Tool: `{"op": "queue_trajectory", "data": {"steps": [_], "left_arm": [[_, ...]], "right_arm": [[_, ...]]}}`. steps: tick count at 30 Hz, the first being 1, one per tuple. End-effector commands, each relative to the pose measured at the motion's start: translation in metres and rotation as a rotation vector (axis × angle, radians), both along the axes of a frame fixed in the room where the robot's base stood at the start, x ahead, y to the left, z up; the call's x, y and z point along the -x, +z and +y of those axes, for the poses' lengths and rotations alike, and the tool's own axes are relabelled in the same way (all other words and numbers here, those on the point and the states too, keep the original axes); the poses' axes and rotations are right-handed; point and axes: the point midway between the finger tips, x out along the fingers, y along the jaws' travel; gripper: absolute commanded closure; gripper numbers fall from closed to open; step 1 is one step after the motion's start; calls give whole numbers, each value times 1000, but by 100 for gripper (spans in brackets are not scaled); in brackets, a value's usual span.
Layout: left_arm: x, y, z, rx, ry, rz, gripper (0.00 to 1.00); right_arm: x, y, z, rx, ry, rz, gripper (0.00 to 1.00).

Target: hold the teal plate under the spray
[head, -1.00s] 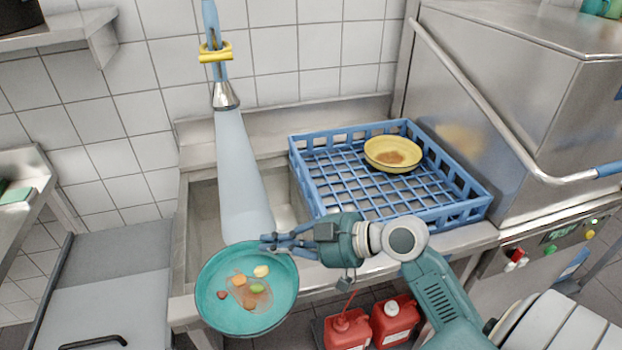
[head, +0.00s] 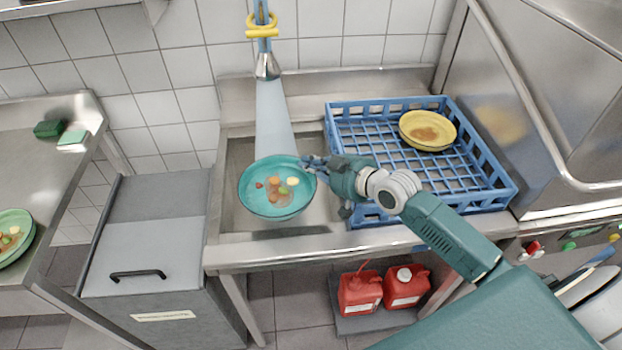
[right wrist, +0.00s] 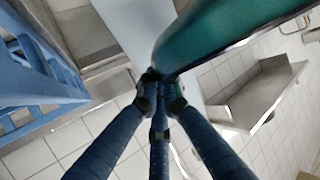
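The teal plate (head: 262,205) carries several food scraps and a brownish smear. My right gripper (head: 312,164) is shut on its right rim and holds it over the sink (head: 238,165). In the right wrist view the fingers (right wrist: 158,85) close on the edge of the plate (right wrist: 225,30). The spray (head: 272,115) falls as a pale column from the metal nozzle (head: 267,66), and its lower end meets the far part of the plate. The plate looks roughly level. My left gripper is not in view.
A lidded grey bin (head: 145,262) and red canisters (head: 360,292) are below.

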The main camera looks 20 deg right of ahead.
Motion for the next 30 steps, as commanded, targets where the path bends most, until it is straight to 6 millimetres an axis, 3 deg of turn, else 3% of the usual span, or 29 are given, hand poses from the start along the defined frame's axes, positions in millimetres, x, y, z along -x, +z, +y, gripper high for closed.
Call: {"op": "queue_trajectory", "data": {"steps": [1, 30], "left_arm": [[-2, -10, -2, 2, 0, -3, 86], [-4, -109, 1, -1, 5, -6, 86]], "right_arm": [[-9, -1, -2, 0, -1, -7, 100], [-137, -2, -39, -1, -1, -5, 100]]}}
